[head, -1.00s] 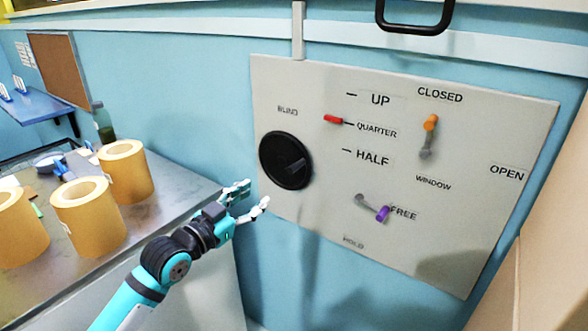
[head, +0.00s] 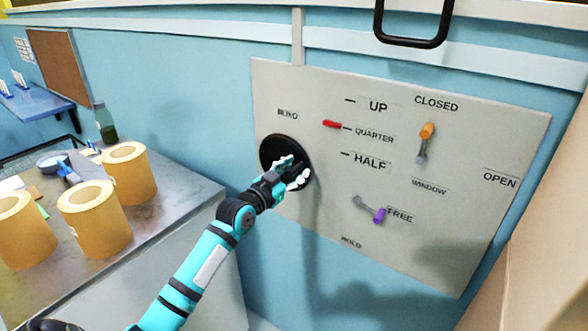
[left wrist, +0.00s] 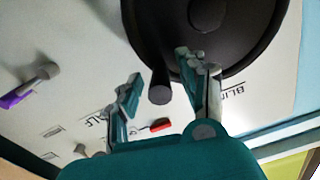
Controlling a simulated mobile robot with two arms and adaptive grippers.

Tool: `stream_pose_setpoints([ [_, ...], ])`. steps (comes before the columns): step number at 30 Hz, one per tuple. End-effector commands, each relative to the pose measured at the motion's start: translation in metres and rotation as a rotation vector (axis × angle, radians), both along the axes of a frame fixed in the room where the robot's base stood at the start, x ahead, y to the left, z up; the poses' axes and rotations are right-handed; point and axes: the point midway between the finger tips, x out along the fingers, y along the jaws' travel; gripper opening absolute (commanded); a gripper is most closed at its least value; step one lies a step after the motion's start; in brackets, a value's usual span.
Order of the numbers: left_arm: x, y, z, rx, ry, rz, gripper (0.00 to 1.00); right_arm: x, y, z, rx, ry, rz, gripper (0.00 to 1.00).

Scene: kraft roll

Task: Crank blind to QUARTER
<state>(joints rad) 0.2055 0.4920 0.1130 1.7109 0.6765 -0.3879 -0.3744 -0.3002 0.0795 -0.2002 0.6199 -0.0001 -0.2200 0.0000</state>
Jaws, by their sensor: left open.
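The black round blind crank (head: 275,148) sits under the BLIND label on the grey panel (head: 320,95). My left gripper (head: 292,168) is open in front of its lower right part. In the left wrist view the crank's disc (left wrist: 225,35) fills the top, and its stubby black handle (left wrist: 160,88) shows between my open left fingers (left wrist: 158,72). I cannot tell whether they touch it. The red pointer (head: 331,124) is level with the QUARTER mark (head: 373,136), between UP and HALF. My right gripper is not in view.
The orange window lever (head: 427,131) is near CLOSED, and the purple-tipped lever (head: 379,215) is at FREE. Several kraft rolls (head: 95,228) stand on the metal counter at left. A black handle bar (head: 412,42) juts out above the panel.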

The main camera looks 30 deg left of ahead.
Motion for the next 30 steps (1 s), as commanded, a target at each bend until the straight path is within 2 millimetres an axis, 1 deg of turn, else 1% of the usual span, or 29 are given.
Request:
stream_pose_setpoints([
  [7,0.0006,0.0,-0.0005,0.0,0.001,0.0,0.41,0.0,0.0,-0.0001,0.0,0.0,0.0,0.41],
  [15,0.0003,0.0002,-0.0004,0.0,0.0,0.0,0.06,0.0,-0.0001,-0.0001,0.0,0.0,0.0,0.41],
  [16,0.0003,0.0003,-0.0004,0.0,0.0,0.0,0.02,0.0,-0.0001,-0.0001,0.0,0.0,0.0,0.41],
  [17,0.0003,0.0003,-0.0004,0.0,0.0,0.0,0.0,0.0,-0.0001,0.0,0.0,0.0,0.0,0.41],
  [27,0.0002,0.0004,-0.0006,0.004,0.001,0.001,0.0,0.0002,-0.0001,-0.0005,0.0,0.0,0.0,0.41],
  [30,0.0002,-0.0006,-0.0077,0.065,-0.001,0.001,0.0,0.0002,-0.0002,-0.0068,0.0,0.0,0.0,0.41],
])
